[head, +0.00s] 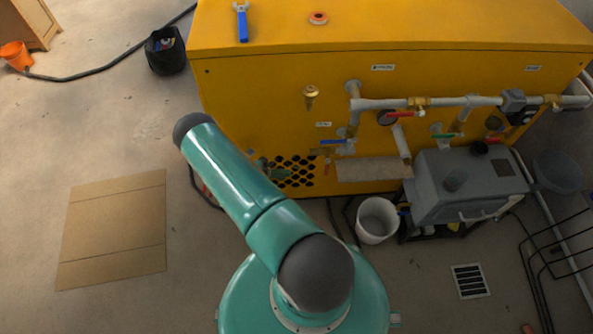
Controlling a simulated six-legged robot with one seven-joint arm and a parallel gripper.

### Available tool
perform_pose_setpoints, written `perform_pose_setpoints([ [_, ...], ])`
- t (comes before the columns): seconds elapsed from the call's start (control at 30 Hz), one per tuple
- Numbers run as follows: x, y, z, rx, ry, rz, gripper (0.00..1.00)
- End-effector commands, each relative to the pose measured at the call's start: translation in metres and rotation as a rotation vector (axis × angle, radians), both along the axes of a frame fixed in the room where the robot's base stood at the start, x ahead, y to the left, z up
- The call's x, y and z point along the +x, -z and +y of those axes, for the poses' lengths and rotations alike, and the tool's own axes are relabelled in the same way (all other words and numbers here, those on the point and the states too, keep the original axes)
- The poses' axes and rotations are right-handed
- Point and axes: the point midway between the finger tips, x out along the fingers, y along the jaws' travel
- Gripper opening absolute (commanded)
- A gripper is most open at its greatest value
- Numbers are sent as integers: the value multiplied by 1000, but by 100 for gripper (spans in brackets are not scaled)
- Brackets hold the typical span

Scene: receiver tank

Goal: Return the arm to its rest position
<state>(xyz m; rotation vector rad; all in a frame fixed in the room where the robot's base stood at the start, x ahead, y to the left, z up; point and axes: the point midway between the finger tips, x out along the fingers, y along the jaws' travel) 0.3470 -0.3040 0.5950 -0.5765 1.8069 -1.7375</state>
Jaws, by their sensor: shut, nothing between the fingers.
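My teal arm (232,185) rises from its round teal base at the bottom and leans up and to the left. It ends in view at a dark rounded joint in front of the left edge of a yellow machine. The links beyond that joint are hidden, and I cannot make out my gripper. A small greenish fitting (263,166) shows beside the arm against the machine, too small to identify surely.
The yellow machine (260,90) with pipes and valves fills the back. A white bucket (377,222) and a grey tank (465,187) stand at right. A cardboard sheet (113,230) lies on the floor at left. A black bag (165,52) stands at the back left.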

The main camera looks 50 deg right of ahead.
Motion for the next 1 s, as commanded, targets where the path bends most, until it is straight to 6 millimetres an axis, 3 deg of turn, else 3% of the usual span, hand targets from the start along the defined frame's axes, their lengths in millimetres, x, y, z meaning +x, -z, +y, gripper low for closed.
perform_pose_setpoints([
  [0.2,17,0,15,-1,0,0,0],
  [0.57,22,-3,16,-4,3,-10,0],
  [0.77,46,-40,24,-46,44,-161,0],
  [1.0,78,-111,45,-127,146,-451,0],
])
